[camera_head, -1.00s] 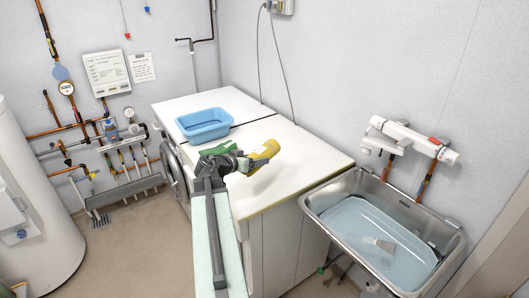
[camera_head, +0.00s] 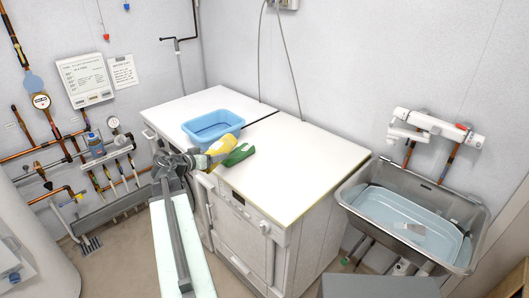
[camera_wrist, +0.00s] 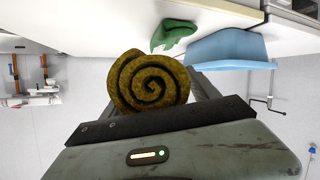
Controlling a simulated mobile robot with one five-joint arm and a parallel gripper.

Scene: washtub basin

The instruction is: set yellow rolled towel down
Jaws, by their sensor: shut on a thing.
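The yellow rolled towel (camera_head: 221,146) is held in my gripper (camera_head: 203,160), which is shut on it. In the head view the towel is over the front edge of the white worktop, between the blue tub and a green cloth. In the wrist view the towel's spiral end (camera_wrist: 150,82) faces me between the dark jaws. I cannot tell whether the towel touches the worktop.
The blue tub (camera_head: 212,124) stands on the white worktop (camera_head: 295,160) behind the towel. The green cloth (camera_head: 239,155) lies just right of the towel. The worktop farther right is clear. A metal sink (camera_head: 415,185) with a pale blue basin is at the right.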

